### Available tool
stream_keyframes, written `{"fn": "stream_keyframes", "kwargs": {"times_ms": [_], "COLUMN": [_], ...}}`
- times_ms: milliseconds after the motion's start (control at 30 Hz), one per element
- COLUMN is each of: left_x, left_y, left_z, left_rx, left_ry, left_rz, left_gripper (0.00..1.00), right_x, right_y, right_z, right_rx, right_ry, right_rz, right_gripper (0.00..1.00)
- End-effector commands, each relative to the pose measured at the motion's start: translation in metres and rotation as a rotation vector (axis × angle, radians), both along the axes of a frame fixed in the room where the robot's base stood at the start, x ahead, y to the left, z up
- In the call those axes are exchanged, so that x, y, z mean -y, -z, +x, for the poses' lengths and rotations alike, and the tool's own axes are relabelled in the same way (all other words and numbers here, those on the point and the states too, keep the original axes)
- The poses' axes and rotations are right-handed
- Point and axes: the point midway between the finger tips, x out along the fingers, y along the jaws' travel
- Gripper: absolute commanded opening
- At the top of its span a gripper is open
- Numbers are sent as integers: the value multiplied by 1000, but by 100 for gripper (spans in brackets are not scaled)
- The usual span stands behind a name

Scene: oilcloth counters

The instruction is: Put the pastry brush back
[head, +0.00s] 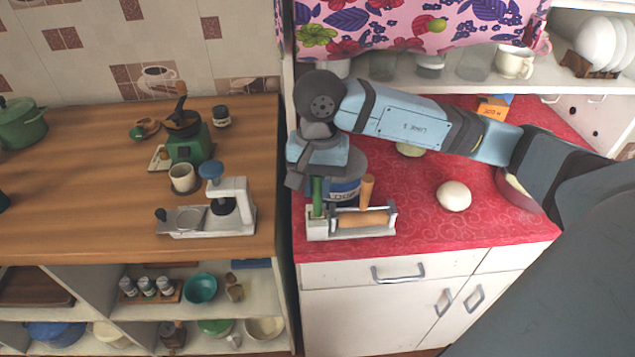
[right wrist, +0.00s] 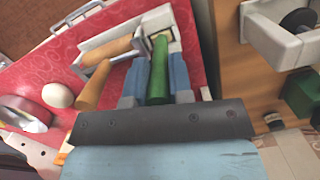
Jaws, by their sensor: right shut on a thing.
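The pastry brush, seen as a green handle (head: 317,194), stands upright at the left end of a pale holder (head: 379,232) on the red counter. My right gripper (head: 318,180) is shut on the green handle, which also shows between its blue fingers in the right wrist view (right wrist: 158,75). The brush's lower end is at the holder's end compartment (right wrist: 172,34); its bristles are hidden, and I cannot tell how deep it sits. A wooden rolling pin (head: 362,218) lies along the holder, and another wooden handle (head: 367,190) stands up behind it. My left gripper is not in view.
A white round object (head: 454,196) lies to the right. Red counter (head: 420,225) is clear between them. A gap separates the wooden counter (head: 100,215) at left.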

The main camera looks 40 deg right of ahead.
Motion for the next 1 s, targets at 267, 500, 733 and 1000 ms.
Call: {"fn": "stream_keyframes", "kwargs": {"times_ms": [267, 500, 733, 1000], "left_x": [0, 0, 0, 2], "left_y": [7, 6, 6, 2], "left_z": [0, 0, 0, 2], "left_rx": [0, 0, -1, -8], "left_ry": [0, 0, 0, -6], "left_rz": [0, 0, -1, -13], "left_gripper": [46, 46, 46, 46], "right_x": [0, 0, 0, 3], "right_y": [6, 5, 5, -27], "right_z": [0, 0, 0, 3], "right_rx": [0, 0, 0, 6], "right_ry": [0, 0, 0, -2], "right_rz": [0, 0, 0, 0], "right_gripper": [0, 50, 50, 50]}}
